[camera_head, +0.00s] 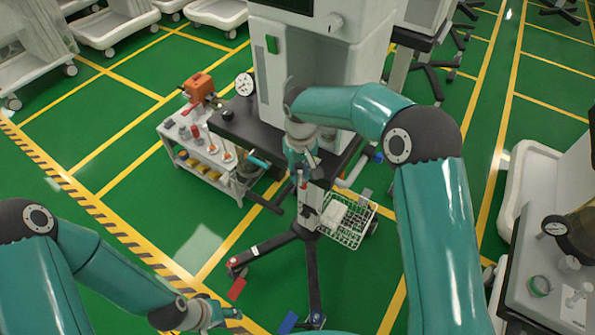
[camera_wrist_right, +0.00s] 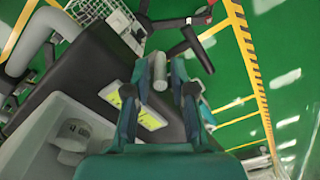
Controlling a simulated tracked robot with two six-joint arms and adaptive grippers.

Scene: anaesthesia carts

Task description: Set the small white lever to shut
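A small pale grey-white rounded bar (camera_wrist_right: 160,70), which looks like the lever, stands between the fingertips of my right gripper (camera_wrist_right: 161,88) in the right wrist view. The fingers lie on either side of it and are apart; I cannot tell whether either touches it. In the head view my right gripper (camera_head: 303,168) points down at the front edge of the anaesthesia cart's black shelf (camera_head: 236,126), and the lever is not clearly visible there. My left gripper (camera_head: 207,314) is low at the left, over the floor and away from the cart; its fingers are too unclear to judge.
A wire basket (camera_head: 346,222) hangs on the cart's post below my right gripper. A trolley with bottles (camera_head: 205,160) and an orange device (camera_head: 199,87) stands to the left. Another cart (camera_head: 545,290) is at the right. Green floor in front is mostly clear.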

